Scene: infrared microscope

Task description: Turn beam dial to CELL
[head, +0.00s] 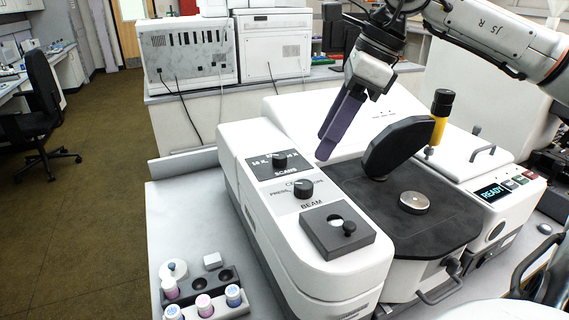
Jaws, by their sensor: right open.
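The beam dial (303,189) is a black round knob on a light plate on top of the white microscope (240,143). The word BEAM is printed in front of it. Lettering behind it is partly covered by the knob, and PRESS shows at its left. I cannot read clearly where its pointer aims. A similar scans dial (279,160) sits behind it. My right gripper (324,146) comes in from the upper right with long purple fingers. It is open and empty, above and behind the beam dial, apart from it. My left gripper is not in view.
A vial rack (216,290) stands lower left. A READY display (490,193) is at right.

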